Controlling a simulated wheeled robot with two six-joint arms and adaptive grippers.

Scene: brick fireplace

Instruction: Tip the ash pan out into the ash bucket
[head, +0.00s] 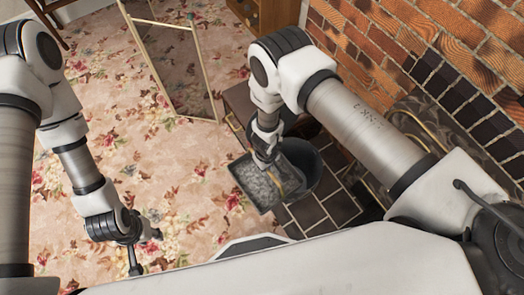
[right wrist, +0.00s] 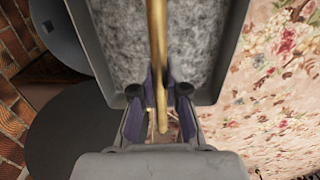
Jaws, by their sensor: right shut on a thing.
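The ash pan (head: 246,184) is a grey rectangular tray with mottled grey ash in it. My right gripper (head: 268,156) is shut on the ash pan from above. In the right wrist view the ash pan (right wrist: 115,50) fills the top middle, with a brass bar (right wrist: 158,55) running along it between the fingers (right wrist: 160,100). The dark round ash bucket (head: 325,180) is just right of the pan and partly hidden behind it and my arm. The pan overlaps the bucket's left side in the picture; the height between them is unclear. My left gripper (head: 135,245) is over the carpet, apart from everything.
A brick wall (head: 430,40) and dark hearth tiles (head: 308,212) lie on the right. A folding screen (head: 180,65) stands on the floral carpet (head: 95,50) behind. A wooden cabinet (head: 270,14) is at the back. The carpet on the left is mostly clear.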

